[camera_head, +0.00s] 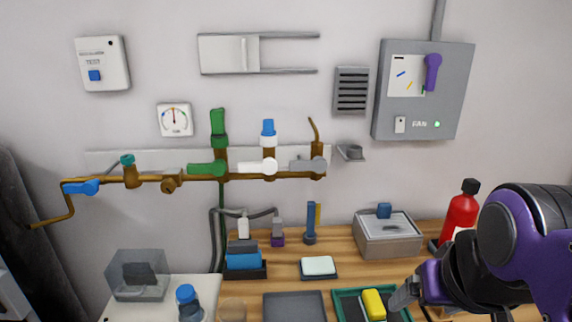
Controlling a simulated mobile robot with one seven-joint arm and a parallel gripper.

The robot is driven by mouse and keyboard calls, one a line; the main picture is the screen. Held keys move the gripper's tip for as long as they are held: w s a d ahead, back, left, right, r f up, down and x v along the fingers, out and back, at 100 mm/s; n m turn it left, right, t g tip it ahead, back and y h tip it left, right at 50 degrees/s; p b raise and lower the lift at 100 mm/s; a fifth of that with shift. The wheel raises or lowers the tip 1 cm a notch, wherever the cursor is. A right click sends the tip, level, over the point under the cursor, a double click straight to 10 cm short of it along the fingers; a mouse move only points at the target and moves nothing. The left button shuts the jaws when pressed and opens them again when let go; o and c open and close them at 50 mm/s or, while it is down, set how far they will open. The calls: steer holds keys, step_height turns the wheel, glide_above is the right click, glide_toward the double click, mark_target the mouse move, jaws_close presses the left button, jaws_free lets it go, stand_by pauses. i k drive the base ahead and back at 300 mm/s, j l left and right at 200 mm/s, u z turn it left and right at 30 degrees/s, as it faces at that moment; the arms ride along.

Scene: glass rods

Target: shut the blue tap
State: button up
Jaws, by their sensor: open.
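The blue tap (80,187) is at the far left end of a brass pipe (147,181) on the wall. Its blue lever lies roughly level, in line with the pipe. Past it the pipe bends down to a spout at the left. My gripper (405,294) is low at the right, beside a yellow block and far from the blue tap. It is open, and I see nothing between its fingers; part of it is hidden behind my purple and black arm.
Green (206,168), white (257,167) and grey (307,164) levers sit along the same pipe. Below are a wooden bench (340,262) with a green tray (345,307), a red bottle (459,217), and a clear box (137,275) at left. The wall before the blue tap looks clear.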

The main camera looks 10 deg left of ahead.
mark_target(91, 188)
steer(key=k+j+u, duration=0.25)
steer(key=u, duration=0.2)
steer(key=k+j+u, duration=0.15)
steer(key=j+u, duration=0.15)
steer(key=u, duration=0.15)
steer(key=k+j+u, duration=0.15)
steer(key=j+u, duration=0.35)
steer(key=i+j+z, duration=0.15)
steer(key=i+z, duration=0.15)
steer(key=i, duration=0.05)
